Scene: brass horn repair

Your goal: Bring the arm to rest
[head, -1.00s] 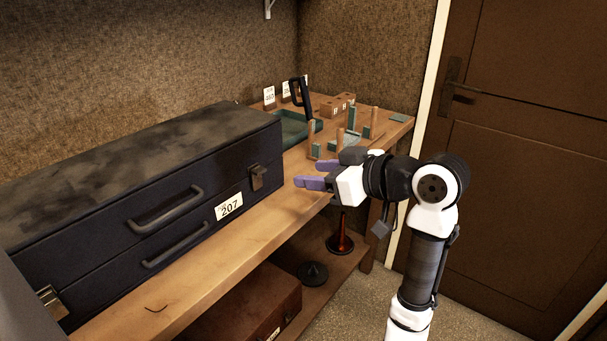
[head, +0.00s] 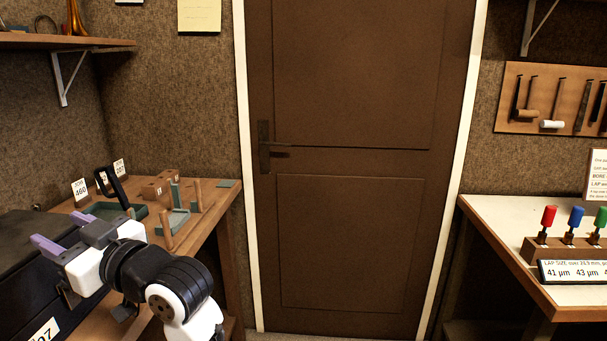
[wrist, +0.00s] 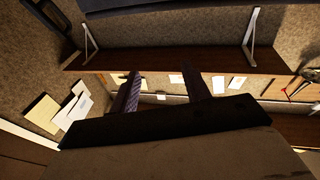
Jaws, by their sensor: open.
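My gripper (head: 62,232) is at the lower left of the head view, its purple fingers spread and nothing between them. It is raised beside the dark case (head: 25,265) and in front of the workbench (head: 221,222). In the wrist view my gripper (wrist: 162,92) shows two separate fingers with a shelf and wall papers beyond them. My arm is bent, with its lower links cut off by the bottom edge of the head view.
A green tray (head: 106,211) and a peg stand (head: 180,222) lie on the workbench behind my gripper. A brown door (head: 353,240) fills the middle. A white-topped bench (head: 500,215) with coloured-handled tools stands at the right. A wall shelf (head: 60,42) is upper left.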

